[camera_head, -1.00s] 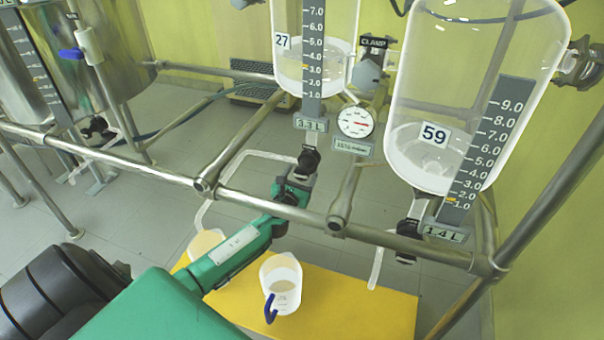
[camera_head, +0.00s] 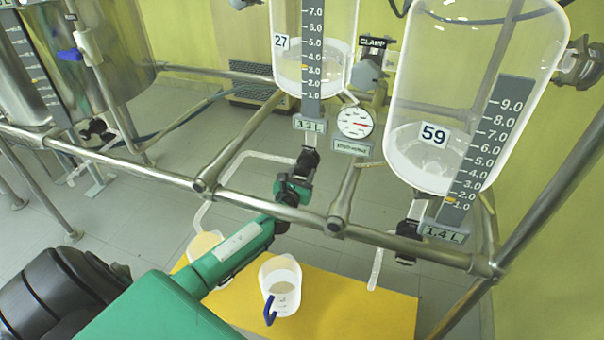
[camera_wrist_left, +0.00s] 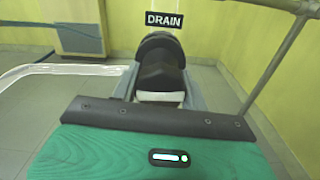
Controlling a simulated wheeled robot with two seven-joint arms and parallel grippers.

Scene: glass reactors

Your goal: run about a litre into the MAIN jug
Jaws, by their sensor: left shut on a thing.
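My left gripper (camera_head: 293,190) is shut on the black drain valve knob (camera_head: 307,160) under the glass vessel numbered 27 (camera_head: 335,62). In the left wrist view the dark knob (camera_wrist_left: 160,68) sits between the jaws, below a DRAIN sign. A white jug with a blue handle (camera_head: 281,285) stands upright on the yellow platform and holds pale contents. A second pale jug (camera_head: 205,243) stands left of it, partly hidden by my arm, below the end of a clear bent tube (camera_head: 203,213). No MAIN label can be read on either jug. My right gripper is not in view.
Vessel 59 (camera_head: 425,150) hangs at the right with its own drain valve (camera_head: 408,240). A steel rail (camera_head: 270,210) crosses in front of both vessels. A gauge (camera_head: 355,122) hangs between them. The yellow platform (camera_head: 370,305) is bare right of the jug.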

